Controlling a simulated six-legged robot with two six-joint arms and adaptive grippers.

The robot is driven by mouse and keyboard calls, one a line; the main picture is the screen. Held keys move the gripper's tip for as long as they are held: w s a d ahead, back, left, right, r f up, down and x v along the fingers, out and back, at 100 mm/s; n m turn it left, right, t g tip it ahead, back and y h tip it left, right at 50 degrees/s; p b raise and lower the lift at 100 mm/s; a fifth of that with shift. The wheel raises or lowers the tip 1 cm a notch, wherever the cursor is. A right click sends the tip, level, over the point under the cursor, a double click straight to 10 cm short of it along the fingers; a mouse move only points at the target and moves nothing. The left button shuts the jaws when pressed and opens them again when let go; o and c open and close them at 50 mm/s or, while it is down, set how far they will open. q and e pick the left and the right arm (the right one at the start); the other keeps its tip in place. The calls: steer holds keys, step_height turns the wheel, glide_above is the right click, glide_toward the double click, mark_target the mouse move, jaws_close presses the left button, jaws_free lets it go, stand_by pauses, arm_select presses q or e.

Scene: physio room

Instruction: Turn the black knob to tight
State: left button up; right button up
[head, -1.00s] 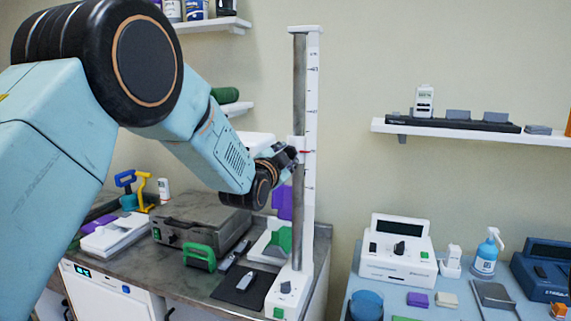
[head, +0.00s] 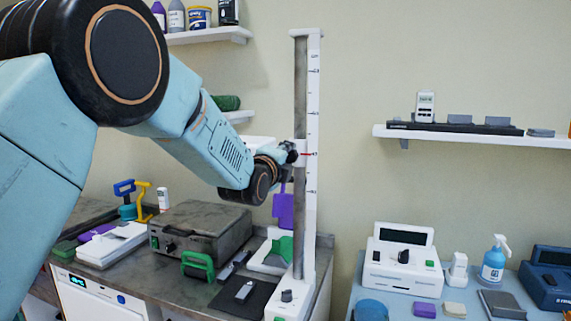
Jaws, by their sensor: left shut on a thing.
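A tall upright column with a white scale (head: 312,110) and a grey rail stands at the right end of the grey counter. A white slider (head: 300,159) with a red line sits partway up it. My left gripper (head: 292,153) is at the slider's left side, shut on a small dark part that I take to be the black knob. The fingers and wrist cover most of it, so its setting cannot be read. Another dark knob (head: 287,295) is on the column's white base, away from the gripper. My right gripper is not in view.
A purple plate (head: 284,211) is just below the wrist. A grey case (head: 201,231) and a green-handled item (head: 198,265) stand on the counter. A wall shelf (head: 470,137) and a blue table with a white device (head: 402,262) are at the right.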

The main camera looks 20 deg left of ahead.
arm_select(q)
steer(key=m, duration=0.2)
steer(key=f+m+b, duration=0.1)
steer(key=shift+s+d+m, duration=0.1)
steer(key=shift+m, duration=0.3)
steer(key=shift+m+b, duration=0.8)
steer(key=shift+m, duration=1)
steer(key=o, duration=0.8)
steer(key=shift+d+r, duration=0.1)
steer(key=o, duration=0.4)
steer(key=shift+s+r, duration=0.15)
steer(key=shift+r, duration=0.1)
steer(key=shift+c, duration=0.2)
